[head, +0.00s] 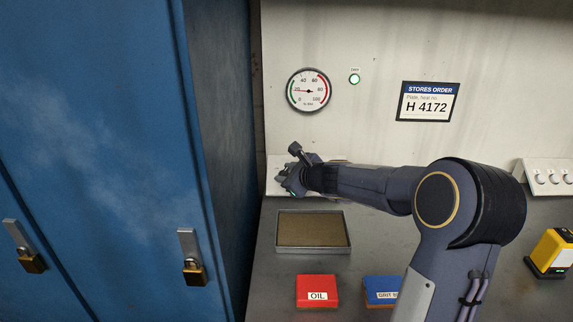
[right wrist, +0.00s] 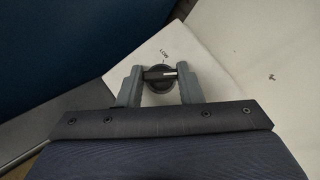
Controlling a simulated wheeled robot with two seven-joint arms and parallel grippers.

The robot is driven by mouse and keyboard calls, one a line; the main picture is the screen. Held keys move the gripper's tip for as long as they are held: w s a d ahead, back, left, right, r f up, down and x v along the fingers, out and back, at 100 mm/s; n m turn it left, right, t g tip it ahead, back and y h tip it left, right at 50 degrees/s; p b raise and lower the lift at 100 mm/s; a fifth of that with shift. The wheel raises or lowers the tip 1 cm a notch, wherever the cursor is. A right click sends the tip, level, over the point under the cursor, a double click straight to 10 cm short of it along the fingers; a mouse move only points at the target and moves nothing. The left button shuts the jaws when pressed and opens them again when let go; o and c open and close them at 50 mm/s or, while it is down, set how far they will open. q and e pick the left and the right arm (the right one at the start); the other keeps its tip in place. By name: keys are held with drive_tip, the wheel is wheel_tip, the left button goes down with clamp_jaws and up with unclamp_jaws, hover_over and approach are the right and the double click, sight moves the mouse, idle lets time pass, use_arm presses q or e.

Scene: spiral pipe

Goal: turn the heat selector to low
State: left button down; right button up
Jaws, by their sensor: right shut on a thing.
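The heat selector (right wrist: 160,73) is a round black knob with a bar handle, on a pale panel (right wrist: 235,60). In the right wrist view a "LOW" label (right wrist: 164,54) stands just above it, upside down. A pale mark shows near the bar's right end. My right gripper (right wrist: 159,76) is shut on the bar, one finger at each end. In the head view my right gripper (head: 290,179) is at the panel by the blue cabinet, and hand and wrist hide the knob. My left gripper is not in view.
A blue padlocked cabinet (head: 100,120) stands close on the left. A shallow tray (head: 313,250), a red OIL box (head: 317,286) and a blue box (head: 381,288) lie below my arm. A gauge (head: 309,91) and lit green lamp (head: 354,79) are on the wall.

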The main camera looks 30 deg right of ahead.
drive_tip(key=n+g+y+p, duration=0.1)
drive_tip(key=n+g+p, duration=0.1)
drive_tip(key=p, duration=0.3)
drive_tip(key=n+g+y+p, duration=0.1)
drive_tip(key=n+g+p, duration=0.1)
drive_tip(key=n+p, duration=0.3)
drive_tip(key=r+n+g+y+p, duration=0.1)
drive_tip(key=n+g+p, duration=0.1)
drive_tip(key=n+p, duration=0.2)
drive_tip(key=shift+w+d+g+y+p, duration=0.2)
drive_tip(key=shift+w+g+y+p, duration=0.15)
drive_tip(key=shift+p, duration=0.65)
drive_tip(key=shift+n+g+p, duration=0.75)
drive_tip(key=shift+n+p, duration=0.3)
drive_tip(key=shift+n, duration=0.05)
drive_tip(key=shift+w+f+n+g+p, duration=0.1)
drive_tip(key=shift+f+n+g+p, duration=0.05)
drive_tip(key=shift+n+g+p, duration=0.7)
drive_tip(key=shift+n, duration=0.25)
drive_tip(key=o, duration=1)
drive_tip(key=b+v, duration=0.1)
drive_tip(key=v, duration=0.6)
drive_tip(key=shift+r, duration=0.4)
